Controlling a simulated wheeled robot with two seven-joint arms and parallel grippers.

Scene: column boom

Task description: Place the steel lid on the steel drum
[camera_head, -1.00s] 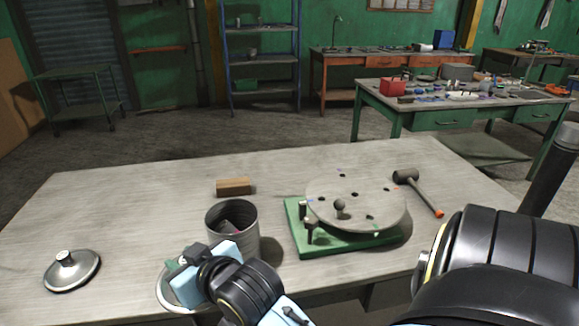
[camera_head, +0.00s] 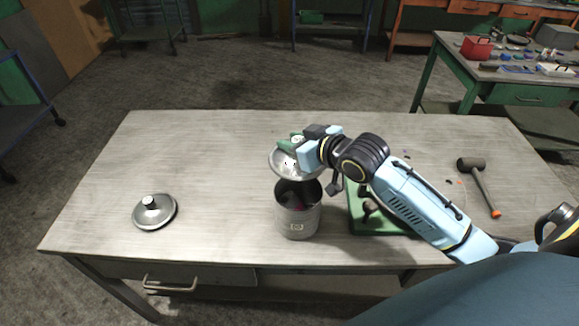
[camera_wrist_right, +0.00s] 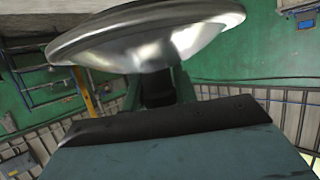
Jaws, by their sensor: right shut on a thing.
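The steel drum (camera_head: 297,220) stands upright on the table, its mouth partly open to view with some dark and reddish contents inside. My right gripper (camera_head: 292,145) is shut on a round steel lid (camera_head: 282,168), holding it above the table. In the head view the lid overlaps the drum's far rim, and the near part of the mouth is uncovered. The held lid also shows in the right wrist view (camera_wrist_right: 150,42), tilted in that picture. A second lid (camera_head: 154,213) with a knob lies on the table at the left. My left gripper is out of view.
A green-based turntable fixture (camera_head: 372,222) stands right of the drum, partly hidden by my right arm. A mallet (camera_head: 477,183) lies farther right. The table (camera_head: 205,150) is clear between the second lid and the drum.

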